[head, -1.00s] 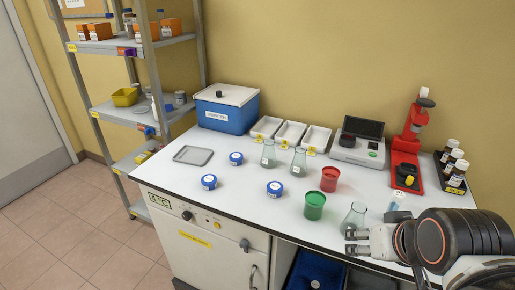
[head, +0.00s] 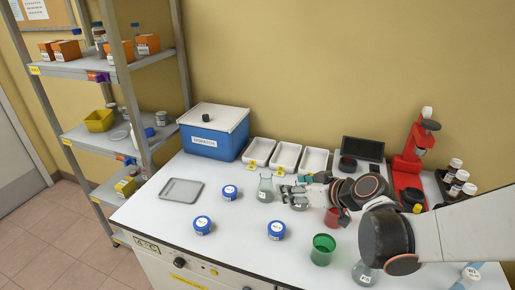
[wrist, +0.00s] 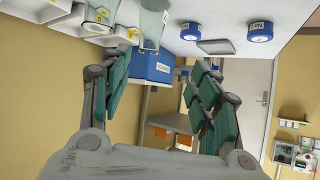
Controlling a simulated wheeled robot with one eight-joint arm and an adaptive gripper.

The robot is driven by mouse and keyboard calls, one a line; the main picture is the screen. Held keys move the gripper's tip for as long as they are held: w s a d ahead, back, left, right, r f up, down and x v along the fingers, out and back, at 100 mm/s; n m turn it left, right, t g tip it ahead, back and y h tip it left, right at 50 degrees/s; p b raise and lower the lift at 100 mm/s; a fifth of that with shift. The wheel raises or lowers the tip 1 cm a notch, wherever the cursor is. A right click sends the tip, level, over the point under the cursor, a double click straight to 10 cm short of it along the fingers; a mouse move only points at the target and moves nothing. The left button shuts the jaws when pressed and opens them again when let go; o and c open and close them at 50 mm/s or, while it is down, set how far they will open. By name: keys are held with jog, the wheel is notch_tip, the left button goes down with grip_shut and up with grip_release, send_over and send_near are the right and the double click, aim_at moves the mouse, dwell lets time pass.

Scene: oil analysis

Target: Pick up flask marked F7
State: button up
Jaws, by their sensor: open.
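A clear conical flask (head: 265,190) stands on the white bench in the head view, just left of my gripper (head: 284,194). A second flask (head: 300,202) is mostly hidden behind my gripper. A third flask (head: 364,273), with a white label, stands at the front edge, partly behind my arm. I cannot read F7 on any of them. In the wrist view the picture is inverted; my gripper (wrist: 165,90) is open with teal finger pads apart and nothing between them. A clear flask (wrist: 153,24) shows at the top, beyond the fingers.
A blue box (head: 214,140) and white trays (head: 285,156) line the back. A flat grey tray (head: 181,191) lies at left; a red stand (head: 408,160) is at right.

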jog(key=shift+w+f+n+t+y+p, duration=0.5)
jog(key=shift+w+n+t+y+p, duration=0.15)
jog(key=shift+w, duration=1.15)
jog(key=b, duration=0.3)
send_near(263, 175)
jog(key=w+a, duration=0.2)
jog(key=w+a+f+b, duration=0.1)
jog(key=w+a+f, duration=0.1)
jog(key=w+f, duration=0.1)
jog(key=shift+w+f+b, duration=0.15)
jog(key=shift+w+b, duration=0.05)
jog(key=shift+b, duration=0.15)
jog(key=shift+w+a+f, duration=0.1)
jog(key=shift+w+a, duration=0.1)
jog(key=shift+w, duration=0.2)
jog(key=shift+c, duration=0.5)
grip_shut()
